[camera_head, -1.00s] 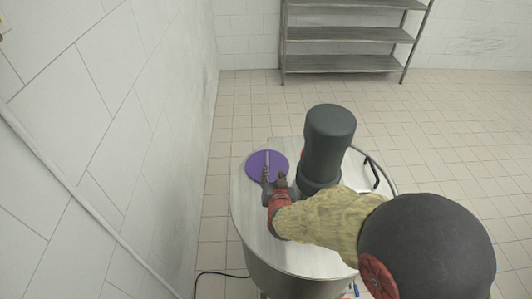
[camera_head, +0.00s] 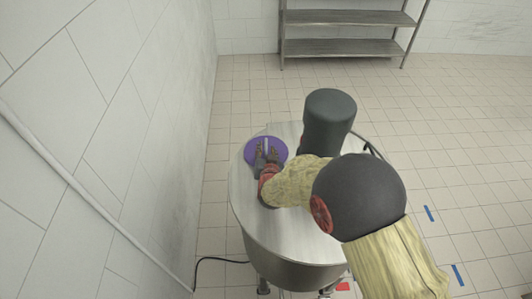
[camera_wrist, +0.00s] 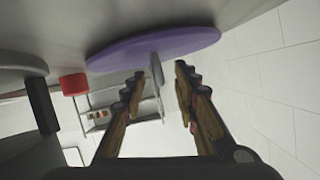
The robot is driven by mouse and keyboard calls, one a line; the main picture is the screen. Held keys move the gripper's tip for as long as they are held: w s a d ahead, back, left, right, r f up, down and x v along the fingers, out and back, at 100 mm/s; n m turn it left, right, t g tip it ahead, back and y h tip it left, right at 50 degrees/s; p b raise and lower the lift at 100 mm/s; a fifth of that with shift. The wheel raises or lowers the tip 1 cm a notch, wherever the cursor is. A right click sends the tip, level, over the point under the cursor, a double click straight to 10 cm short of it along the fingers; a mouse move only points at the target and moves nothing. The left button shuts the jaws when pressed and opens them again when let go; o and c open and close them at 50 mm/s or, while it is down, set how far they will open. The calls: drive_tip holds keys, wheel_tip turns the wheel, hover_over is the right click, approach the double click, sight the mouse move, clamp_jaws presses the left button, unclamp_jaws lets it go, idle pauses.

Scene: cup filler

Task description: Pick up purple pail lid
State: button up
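The purple pail lid (camera_head: 277,157) lies on the round metal top of the machine, near its left edge. A thin pale upright handle stands across its middle; it shows in the wrist view (camera_wrist: 156,72). My gripper (camera_head: 266,146) is at the lid, over its near part. In the wrist view my gripper (camera_wrist: 158,75) has its two fingers apart, with the handle between them, nearer the left finger. The lid (camera_wrist: 150,46) appears as a purple disc beyond the fingertips. I see no clear grip on the handle.
The metal top (camera_head: 242,200) bears a dark grey cylinder (camera_head: 329,118) right of the lid. A red block (camera_wrist: 74,84) shows in the wrist view. A white wall (camera_head: 110,120) runs along the left. A metal shelf (camera_head: 345,47) stands at the back.

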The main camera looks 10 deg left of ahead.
drive_tip(key=shift+c, duration=0.2)
drive_tip(key=c, duration=0.7)
clamp_jaws()
